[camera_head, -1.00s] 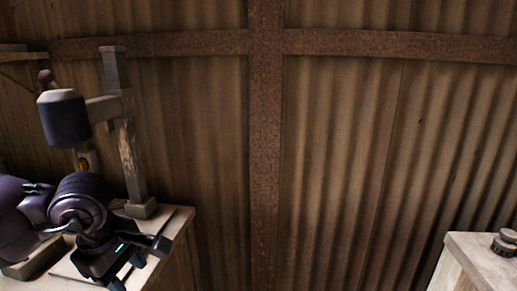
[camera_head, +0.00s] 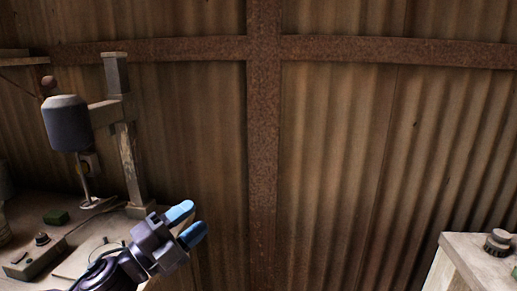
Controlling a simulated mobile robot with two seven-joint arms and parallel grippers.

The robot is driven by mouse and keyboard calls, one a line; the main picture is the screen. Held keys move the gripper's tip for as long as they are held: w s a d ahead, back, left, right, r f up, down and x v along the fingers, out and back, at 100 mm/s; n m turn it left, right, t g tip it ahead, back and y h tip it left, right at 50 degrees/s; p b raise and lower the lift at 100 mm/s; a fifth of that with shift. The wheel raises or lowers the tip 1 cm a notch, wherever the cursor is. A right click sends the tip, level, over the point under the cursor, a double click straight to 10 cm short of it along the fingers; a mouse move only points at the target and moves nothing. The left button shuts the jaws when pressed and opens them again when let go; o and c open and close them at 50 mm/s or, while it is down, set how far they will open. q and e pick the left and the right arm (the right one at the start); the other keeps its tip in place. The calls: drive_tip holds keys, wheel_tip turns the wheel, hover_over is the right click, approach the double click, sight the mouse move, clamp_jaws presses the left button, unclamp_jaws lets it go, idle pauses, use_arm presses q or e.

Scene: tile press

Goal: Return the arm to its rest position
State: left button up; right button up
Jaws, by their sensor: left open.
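My left gripper (camera_head: 188,222) is at the lower left of the head view, in front of the right edge of the left bench. Its two blue fingertips are spread apart, point up and to the right, and hold nothing. Part of my left arm shows behind it at the bottom edge. My right gripper is not in the view.
The press (camera_head: 68,124) with its upright post stands on the left bench (camera_head: 150,212). A control box (camera_head: 34,257) and a small green block (camera_head: 56,217) lie there too. A second bench (camera_head: 470,262) with a dark knob (camera_head: 499,242) is at right. Between them is free room before the corrugated wall.

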use_arm(q)
drive_tip(key=s+a+f+n+y, duration=0.2)
drive_tip(key=a+f+n+y, duration=0.15)
drive_tip(key=f+n, duration=0.3)
drive_tip(key=s+a+f+n+t+y, duration=0.1)
drive_tip(key=a+f+n+y, duration=0.2)
drive_tip(key=f+n+y, duration=0.4)
drive_tip(key=s+a+f+n+y, duration=0.25)
drive_tip(key=f+n, duration=0.25)
drive_tip(key=f, duration=0.3)
drive_tip(key=s+a+f+n+g+y+p, duration=0.1)
drive_tip(key=s+a+f+n+g, duration=0.1)
drive_tip(key=s+f, duration=0.5)
drive_tip(key=s+a+f+n+g+y, duration=0.2)
drive_tip(key=s+f, duration=0.5)
drive_tip(key=s, duration=0.6)
drive_tip(key=shift+a+f+n+g+p, duration=0.35)
drive_tip(key=shift+a+n, duration=0.45)
drive_tip(key=shift+n, duration=0.35)
drive_tip(key=shift+s, duration=0.1)
